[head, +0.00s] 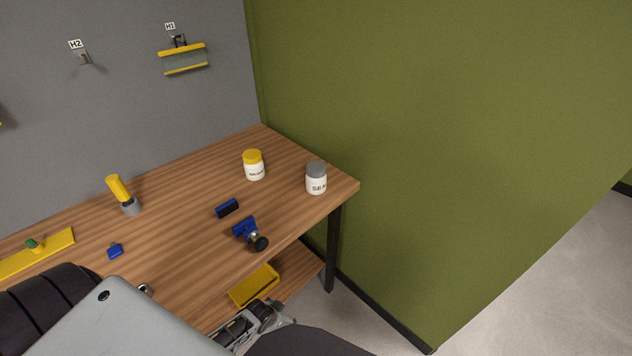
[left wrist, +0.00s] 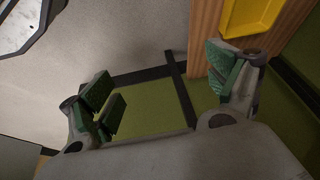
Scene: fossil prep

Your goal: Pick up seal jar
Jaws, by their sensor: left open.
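The seal jar (head: 316,184) is white with a grey lid and dark lettering that starts "SE". It stands upright near the right end of the wooden table in the head view. My left gripper (head: 262,318) is low in front of the table's front edge, well apart from the jar. In the left wrist view my left gripper (left wrist: 163,92) has its green-padded fingers spread wide with nothing between them. The seal jar does not show in the left wrist view. My right gripper is in neither view.
A yellow-lidded white jar (head: 254,170) stands left of the seal jar. A blue clamp-like tool (head: 245,229) and a dark blue block (head: 227,208) lie nearer the front. A yellow tray (head: 255,287) sits on the lower shelf. A green wall (head: 420,130) rises behind the table's right end.

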